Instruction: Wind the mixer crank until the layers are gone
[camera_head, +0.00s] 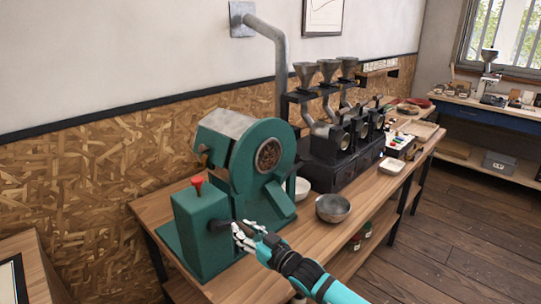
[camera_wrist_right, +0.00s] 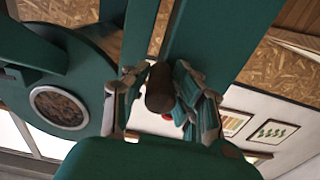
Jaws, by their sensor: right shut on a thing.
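The green mixer (camera_head: 225,150) stands on the wooden bench, with a grey drum and a round window (camera_head: 268,155) showing brown beans; I cannot make out layers. The window also shows in the right wrist view (camera_wrist_right: 60,107). A dark crank handle (camera_head: 219,225) sticks out from the green box at the mixer's front. My right gripper (camera_head: 241,236) is at the handle, and in the right wrist view its fingers are closed around the dark brown grip (camera_wrist_right: 160,90). The fingers hide part of it. My left gripper is not in view.
A red knob (camera_head: 197,182) tops the green box. A metal bowl (camera_head: 333,208) and a white bowl (camera_head: 298,188) stand right of the mixer. A black row of funnelled roasters (camera_head: 345,150) stands behind them. The floor (camera_head: 470,230) at right is clear.

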